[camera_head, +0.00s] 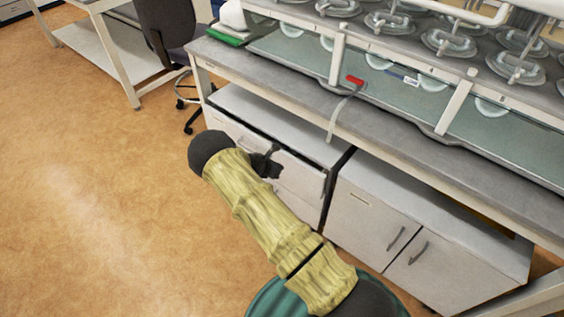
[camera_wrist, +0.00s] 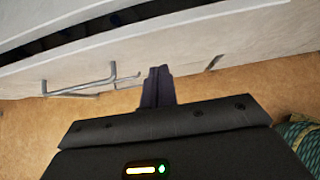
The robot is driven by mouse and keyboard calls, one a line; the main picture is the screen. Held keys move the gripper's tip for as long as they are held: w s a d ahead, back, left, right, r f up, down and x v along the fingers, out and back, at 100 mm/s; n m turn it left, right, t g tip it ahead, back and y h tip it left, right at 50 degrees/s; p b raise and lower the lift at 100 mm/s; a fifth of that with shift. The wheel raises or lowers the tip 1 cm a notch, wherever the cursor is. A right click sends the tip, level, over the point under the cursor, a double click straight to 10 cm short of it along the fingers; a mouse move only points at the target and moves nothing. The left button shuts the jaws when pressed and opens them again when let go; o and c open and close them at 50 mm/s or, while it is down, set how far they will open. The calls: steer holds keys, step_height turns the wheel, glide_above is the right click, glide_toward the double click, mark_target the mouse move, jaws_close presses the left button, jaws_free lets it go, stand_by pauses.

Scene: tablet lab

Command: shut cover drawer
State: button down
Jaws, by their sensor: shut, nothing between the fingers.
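The drawer (camera_head: 302,174) is the top one in the white cabinet under the bench, at the centre of the head view. A dark gap shows behind its front's upper edge, so it stands partly open. Its pale front (camera_wrist: 200,48) crosses the wrist view, with the dark gap above it. My gripper (camera_head: 270,156) is at the drawer's front, and its dark fingers are together and empty. They also show in the wrist view (camera_wrist: 158,72), pointing at the lower part of the front, right of a grey bar handle (camera_wrist: 92,86). I cannot tell whether they touch it.
A second cabinet (camera_head: 372,222) with two handled doors stands to the right. The grey bench (camera_head: 300,97) overhangs both and carries lab equipment. An office chair (camera_head: 168,28) stands at the back left. The brown floor (camera_head: 90,190) on the left is clear.

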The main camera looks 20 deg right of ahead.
steer(key=v, duration=0.9)
steer(key=shift+s+r, duration=0.2)
steer(key=shift+r, duration=0.1)
steer(key=c, duration=2)
jaws_free()
steer(key=shift+a, duration=0.25)
steer(key=shift+o, duration=1)
steer(key=shift+s+r, duration=0.15)
steer(key=shift+r, duration=0.05)
steer(key=s+d+r+m+g+y, duration=0.1)
steer(key=s+d+r+m+y, duration=0.1)
steer(key=s+r+m, duration=0.9)
steer(key=s+d+r+m+g+y, duration=0.1)
steer(key=s+r+m+y, duration=0.4)
steer(key=s+r+m, duration=0.7)
steer(key=s+d+m, duration=0.1)
steer(key=s+m, duration=0.1)
steer(key=s, duration=0.1)
steer(key=shift+s+g, duration=0.3)
steer(key=shift+s, duration=0.1)
